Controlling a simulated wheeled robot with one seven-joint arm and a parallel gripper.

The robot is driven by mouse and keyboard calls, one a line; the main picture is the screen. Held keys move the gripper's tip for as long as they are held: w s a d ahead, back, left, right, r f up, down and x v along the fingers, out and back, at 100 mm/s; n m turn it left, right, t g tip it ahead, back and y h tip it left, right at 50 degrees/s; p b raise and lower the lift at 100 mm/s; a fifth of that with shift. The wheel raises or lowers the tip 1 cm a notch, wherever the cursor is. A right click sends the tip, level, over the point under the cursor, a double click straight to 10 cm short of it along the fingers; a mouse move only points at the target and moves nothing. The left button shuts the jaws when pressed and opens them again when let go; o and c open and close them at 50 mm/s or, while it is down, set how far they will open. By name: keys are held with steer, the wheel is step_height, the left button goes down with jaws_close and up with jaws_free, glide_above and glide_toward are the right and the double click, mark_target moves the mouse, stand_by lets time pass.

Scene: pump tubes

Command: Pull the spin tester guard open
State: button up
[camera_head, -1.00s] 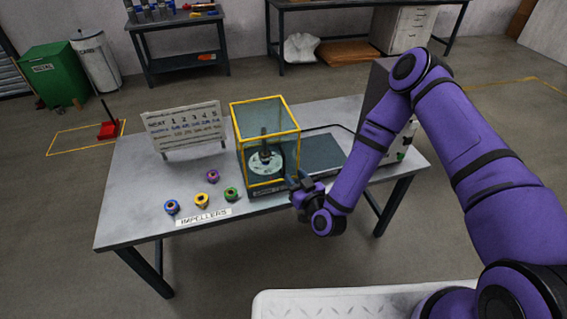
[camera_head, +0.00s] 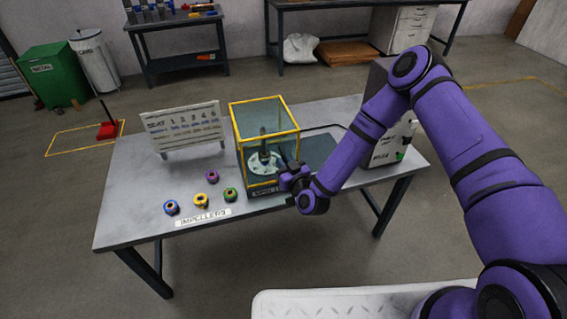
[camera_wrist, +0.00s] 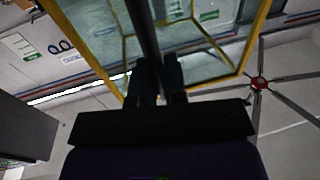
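The spin tester guard (camera_head: 265,118) is a clear box with a yellow frame. It stands over the spin tester's dark base (camera_head: 265,192) on the table, with a pale disc (camera_head: 264,164) and a dark spindle inside. My gripper (camera_head: 289,179) is at the guard's lower right front corner. In the wrist view, the yellow-edged guard (camera_wrist: 215,62) fills the upper middle. A dark bar (camera_wrist: 143,30) runs down to my gripper's two fingers (camera_wrist: 158,80), which are close together around its lower end. I cannot tell whether they grip it.
Several coloured impellers (camera_head: 201,200) lie at the table's front left, behind an IMPELLERS label (camera_head: 203,218). A white board with numbers (camera_head: 184,128) stands left of the guard. A grey box (camera_head: 392,150) stands at the right. The table's front left (camera_head: 130,220) is bare.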

jaws_close()
steer(key=w+d, duration=0.3)
steer(key=d, duration=0.8)
steer(key=w+d, duration=0.3)
steer(key=d, duration=0.8)
steer(key=shift+w, duration=0.15)
steer(key=o, duration=0.6)
jaws_free()
steer(key=v, duration=1.1)
steer(key=shift+w, duration=0.1)
